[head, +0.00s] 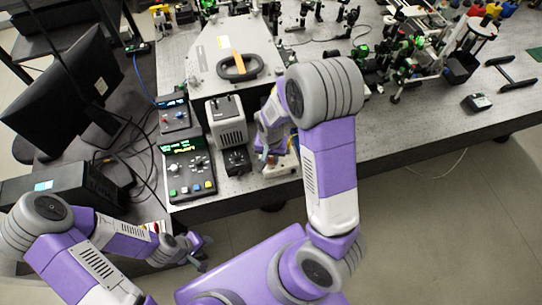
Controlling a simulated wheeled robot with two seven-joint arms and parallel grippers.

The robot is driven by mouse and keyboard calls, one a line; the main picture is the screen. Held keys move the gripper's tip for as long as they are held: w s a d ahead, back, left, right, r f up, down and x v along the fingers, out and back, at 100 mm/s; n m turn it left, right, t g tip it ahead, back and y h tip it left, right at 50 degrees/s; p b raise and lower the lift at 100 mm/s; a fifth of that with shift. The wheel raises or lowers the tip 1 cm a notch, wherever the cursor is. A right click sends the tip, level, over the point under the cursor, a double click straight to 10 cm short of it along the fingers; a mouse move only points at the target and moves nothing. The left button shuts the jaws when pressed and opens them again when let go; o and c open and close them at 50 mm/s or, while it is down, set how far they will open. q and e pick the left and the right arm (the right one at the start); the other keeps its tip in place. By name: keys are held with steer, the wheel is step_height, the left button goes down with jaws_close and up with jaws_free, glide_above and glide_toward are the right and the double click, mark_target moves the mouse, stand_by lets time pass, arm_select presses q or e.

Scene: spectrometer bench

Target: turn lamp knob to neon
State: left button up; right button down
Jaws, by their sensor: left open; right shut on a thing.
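My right gripper (266,152) points down over a small pale device (283,166) with coloured marks, at the front edge of the bench. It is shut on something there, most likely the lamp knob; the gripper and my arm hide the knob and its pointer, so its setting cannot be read. A grey lamp-like housing (227,122) with a black top stands to the left, with a small black box (236,161) bearing a dial in front of it. My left gripper (200,252) is open and empty, low at the left, off the bench's front edge.
Two control boxes with lit displays, a front one (190,168) and a rear one (173,115), stand left of the housing. A large grey instrument (232,60) with a black handle is behind. A monitor (72,90) is at left.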

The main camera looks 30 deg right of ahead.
mark_target(271, 159)
steer(key=shift+m, duration=1)
steer(key=c, duration=1)
jaws_free()
steer(key=shift+r, duration=0.1)
step_height(271, 159, up, 8)
steer(key=shift+f+p, duration=0.25)
steer(key=shift+p, duration=0.6)
